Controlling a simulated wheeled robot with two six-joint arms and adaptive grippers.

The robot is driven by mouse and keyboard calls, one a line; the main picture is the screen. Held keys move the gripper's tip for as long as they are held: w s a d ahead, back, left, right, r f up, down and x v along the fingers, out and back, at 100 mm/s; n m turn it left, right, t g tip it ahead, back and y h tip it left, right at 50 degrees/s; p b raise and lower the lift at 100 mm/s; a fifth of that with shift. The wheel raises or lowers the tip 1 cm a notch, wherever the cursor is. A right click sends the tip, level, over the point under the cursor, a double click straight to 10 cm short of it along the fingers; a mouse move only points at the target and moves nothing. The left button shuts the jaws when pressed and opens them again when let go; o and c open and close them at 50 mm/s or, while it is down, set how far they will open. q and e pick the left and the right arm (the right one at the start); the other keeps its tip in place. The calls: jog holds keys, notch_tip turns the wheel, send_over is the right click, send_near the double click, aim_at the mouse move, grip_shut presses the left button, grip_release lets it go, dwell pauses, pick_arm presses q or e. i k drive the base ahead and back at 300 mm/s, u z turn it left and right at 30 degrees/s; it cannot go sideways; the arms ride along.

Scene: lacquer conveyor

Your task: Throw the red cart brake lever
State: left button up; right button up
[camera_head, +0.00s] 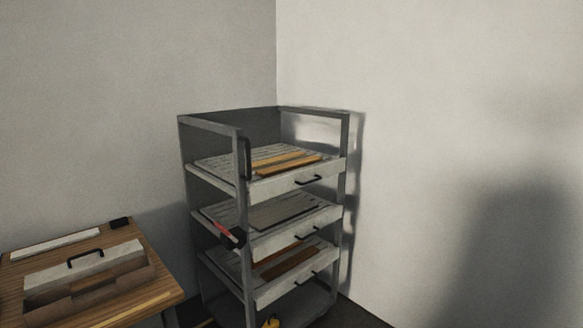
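Neither of my grippers shows in this view, so nothing of mine is seen near the lever.
The cart's slatted trays have black handles, and the top tray (215,168) holds yellowish strips (288,161). A wooden table (150,284) at lower left bears an open box (85,268) with a black handle. A small yellow object (271,322) lies low by the cart.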

aim_at(239, 243)
jog(key=z, duration=0.3)
jog(key=i, duration=0.85)
jog(key=z, duration=0.15)
